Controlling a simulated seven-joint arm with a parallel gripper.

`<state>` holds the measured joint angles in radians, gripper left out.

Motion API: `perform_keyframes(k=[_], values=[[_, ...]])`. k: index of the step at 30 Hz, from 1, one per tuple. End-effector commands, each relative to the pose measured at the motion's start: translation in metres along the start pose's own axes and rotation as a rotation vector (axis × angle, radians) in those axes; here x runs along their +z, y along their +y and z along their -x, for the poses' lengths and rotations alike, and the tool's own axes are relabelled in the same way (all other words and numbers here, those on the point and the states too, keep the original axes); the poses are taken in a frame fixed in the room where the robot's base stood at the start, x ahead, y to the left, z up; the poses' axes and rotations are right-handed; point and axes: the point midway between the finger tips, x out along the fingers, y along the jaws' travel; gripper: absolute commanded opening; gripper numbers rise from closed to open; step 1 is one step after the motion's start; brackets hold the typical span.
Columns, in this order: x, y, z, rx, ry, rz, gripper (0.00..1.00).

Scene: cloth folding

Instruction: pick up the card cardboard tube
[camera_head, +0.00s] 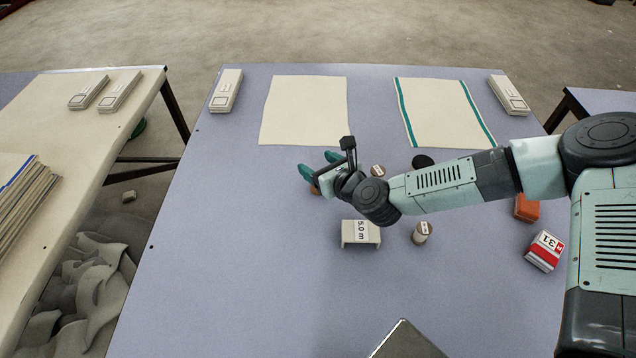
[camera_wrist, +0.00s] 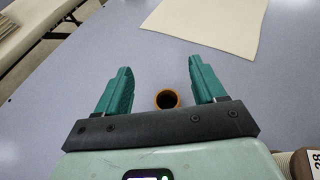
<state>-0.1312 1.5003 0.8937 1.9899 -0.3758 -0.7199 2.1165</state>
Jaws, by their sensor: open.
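The cardboard tube (camera_wrist: 167,99) stands upright on the table in the wrist view, with its round open top showing. It is brown and lies between my two teal fingers, nearer the right one, low against the gripper's dark bar. My gripper (camera_wrist: 160,88) is open, and no finger is seen touching the tube. In the head view my gripper (camera_head: 318,168) is over the middle of the table, and only a small brown part of the tube (camera_head: 315,190) shows beside it. The rest is hidden by the gripper.
Two cream cloths (camera_head: 304,110) (camera_head: 444,112) lie flat at the back. A beige block marked 5.0 m (camera_head: 350,236), a spool (camera_head: 421,233), a red-and-white box (camera_head: 544,251) and an orange block (camera_head: 527,208) stand nearby. The table's left part is clear.

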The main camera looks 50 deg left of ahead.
Motion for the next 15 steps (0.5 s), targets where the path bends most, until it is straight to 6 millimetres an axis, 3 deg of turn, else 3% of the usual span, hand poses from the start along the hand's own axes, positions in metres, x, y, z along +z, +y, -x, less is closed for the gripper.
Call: perform_keyframes(k=[15], values=[[-0.065, 0.001, -0.026, 0.002, 0.005, 0.004, 0.69]])
